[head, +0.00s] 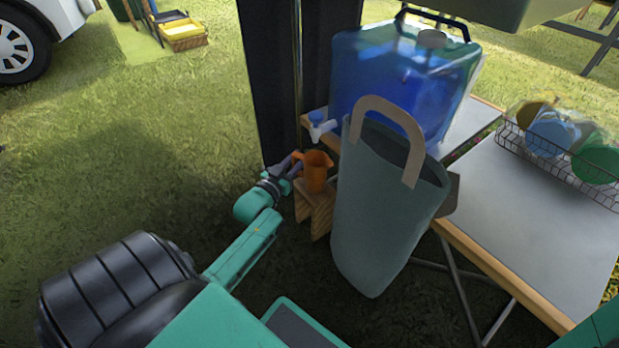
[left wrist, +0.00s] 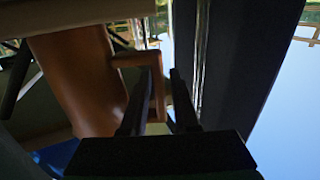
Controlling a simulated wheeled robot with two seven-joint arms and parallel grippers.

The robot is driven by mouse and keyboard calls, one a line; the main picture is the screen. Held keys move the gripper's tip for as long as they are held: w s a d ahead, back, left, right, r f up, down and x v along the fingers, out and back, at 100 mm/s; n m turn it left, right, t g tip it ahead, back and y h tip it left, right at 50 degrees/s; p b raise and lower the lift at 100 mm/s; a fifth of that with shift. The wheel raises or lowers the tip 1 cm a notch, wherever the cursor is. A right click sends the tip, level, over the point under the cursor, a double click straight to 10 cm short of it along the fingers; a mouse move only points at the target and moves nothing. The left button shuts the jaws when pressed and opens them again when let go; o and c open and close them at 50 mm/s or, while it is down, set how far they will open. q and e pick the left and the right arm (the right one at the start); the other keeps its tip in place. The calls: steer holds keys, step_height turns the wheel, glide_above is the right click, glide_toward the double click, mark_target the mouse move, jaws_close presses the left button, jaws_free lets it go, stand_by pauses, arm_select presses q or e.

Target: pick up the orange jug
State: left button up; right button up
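The orange jug (head: 316,173) stands upright on a small wooden stool in the head view, beside the grey-green bag. My left gripper (head: 291,163) is at the jug's left side, by its handle. In the left wrist view the jug (left wrist: 82,80) fills the left part, its handle (left wrist: 158,98) pointing right. The two dark fingers of my left gripper (left wrist: 162,72) are apart, with the handle's outer bar between them. A gap shows between the bar and the right finger; contact with the left finger is unclear. My right gripper is out of view.
The tall bag (head: 385,205) stands close right of the jug. A blue water container (head: 400,75) with a tap (head: 320,125) is above and behind it on the table (head: 535,215). A dark post (head: 268,80) rises just behind. Grass on the left is free.

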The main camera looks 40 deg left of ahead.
arm_select(q)
steer(key=shift+w, duration=0.75)
jaws_close()
stand_by(0.8)
